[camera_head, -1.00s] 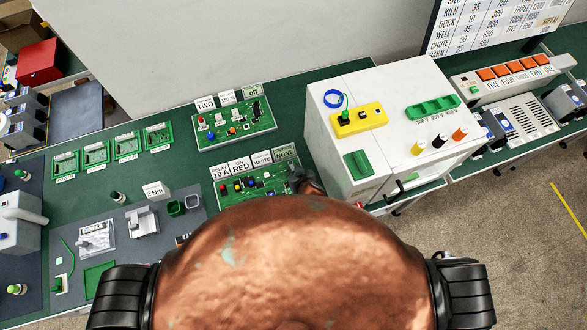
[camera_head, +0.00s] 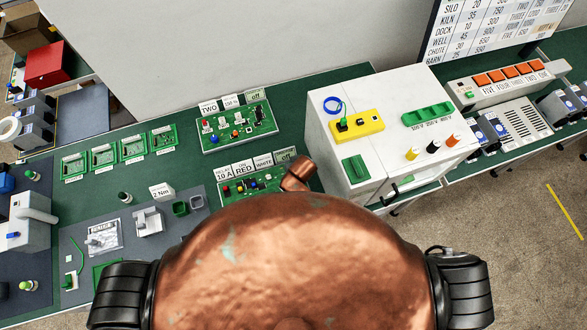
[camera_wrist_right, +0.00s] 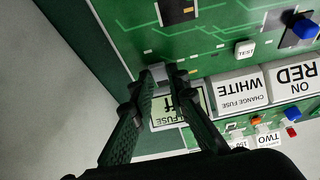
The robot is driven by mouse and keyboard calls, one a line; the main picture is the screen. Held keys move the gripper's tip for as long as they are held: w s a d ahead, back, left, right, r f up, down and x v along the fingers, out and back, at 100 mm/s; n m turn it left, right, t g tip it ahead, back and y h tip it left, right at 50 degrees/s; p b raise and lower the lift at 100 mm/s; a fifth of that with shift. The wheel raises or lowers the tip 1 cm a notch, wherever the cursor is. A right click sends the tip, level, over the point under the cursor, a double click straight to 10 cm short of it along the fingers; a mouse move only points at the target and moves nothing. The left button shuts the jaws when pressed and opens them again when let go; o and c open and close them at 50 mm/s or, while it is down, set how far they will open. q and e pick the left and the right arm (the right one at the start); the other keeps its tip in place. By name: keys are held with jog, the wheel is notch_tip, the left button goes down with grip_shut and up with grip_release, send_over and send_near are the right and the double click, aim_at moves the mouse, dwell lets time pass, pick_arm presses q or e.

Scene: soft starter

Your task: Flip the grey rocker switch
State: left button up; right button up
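The near green circuit board (camera_head: 224,198) lies on the bench in front of me, partly hidden by my own body. Its small display (camera_wrist_right: 192,103) reads "off". A small grey block (camera_wrist_right: 178,74) shows right at the fingertips. It looks like the grey rocker switch, but the fingers cover part of it and I cannot tell its tilt or whether they touch it. In the head view the right gripper is hidden behind my copper arm. My left gripper is not in view.
A second green board (camera_head: 219,143) lies just behind. A white cabinet (camera_head: 332,150) with a yellow block (camera_head: 371,125) on top stands close to the right. White label tiles (camera_wrist_right: 236,88) and a white TEST button (camera_wrist_right: 245,49) are near the right gripper.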

jog(key=o, duration=0.4)
jog(key=shift+o, duration=0.2)
jog(key=v, duration=1.2)
jog(key=shift+d+f, duration=0.1)
